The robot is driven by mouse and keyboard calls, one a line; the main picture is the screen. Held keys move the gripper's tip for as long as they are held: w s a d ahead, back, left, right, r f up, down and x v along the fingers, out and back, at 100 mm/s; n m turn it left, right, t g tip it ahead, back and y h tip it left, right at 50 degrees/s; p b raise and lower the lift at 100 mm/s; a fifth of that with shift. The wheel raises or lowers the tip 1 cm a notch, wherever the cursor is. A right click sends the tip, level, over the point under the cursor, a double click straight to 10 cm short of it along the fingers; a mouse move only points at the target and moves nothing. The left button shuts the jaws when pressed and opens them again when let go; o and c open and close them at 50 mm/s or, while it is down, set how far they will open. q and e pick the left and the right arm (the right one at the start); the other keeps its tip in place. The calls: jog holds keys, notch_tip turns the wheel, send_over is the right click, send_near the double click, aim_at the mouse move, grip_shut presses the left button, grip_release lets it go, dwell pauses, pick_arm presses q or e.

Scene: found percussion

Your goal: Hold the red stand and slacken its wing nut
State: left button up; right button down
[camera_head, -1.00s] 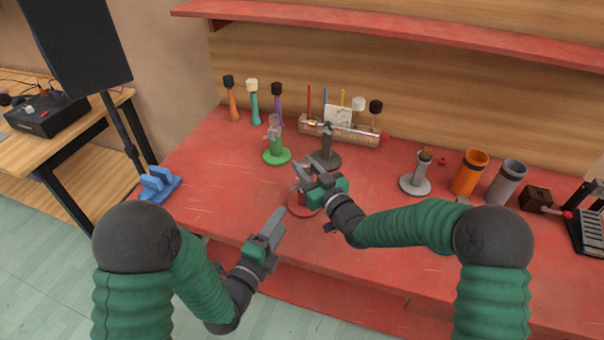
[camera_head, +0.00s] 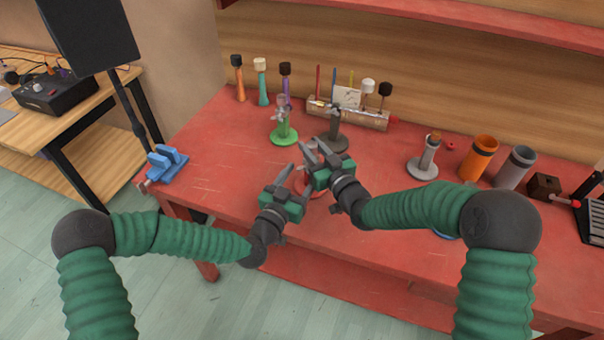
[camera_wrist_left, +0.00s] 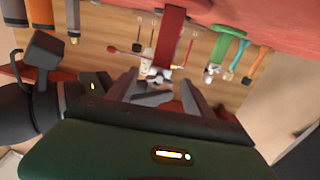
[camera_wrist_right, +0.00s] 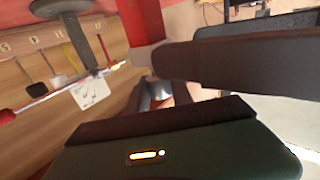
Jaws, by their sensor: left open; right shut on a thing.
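The red stand shows in the head view as part of a red base (camera_head: 317,213), mostly hidden behind my two grippers. Its red post (camera_wrist_left: 171,35) comes down from the top of the left wrist view and ends at small silver fittings (camera_wrist_left: 158,76); which of them is the wing nut I cannot tell. The red post (camera_wrist_right: 140,18) also shows in the right wrist view, with a grey collar at its end. My right gripper (camera_head: 313,155) is shut on the stand. My left gripper (camera_head: 281,178) is open, its fingers pointing toward the silver fittings, with no contact visible.
A green stand (camera_head: 285,134) and a dark grey stand (camera_head: 335,140) stand just behind. A light grey stand (camera_head: 426,163), an orange cup (camera_head: 478,158) and a grey cup (camera_head: 515,167) are to the right.

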pick_arm(q)
jog(key=shift+w+d, duration=0.1)
jog(key=shift+w, duration=0.25)
jog(key=shift+c, duration=0.4)
grip_shut()
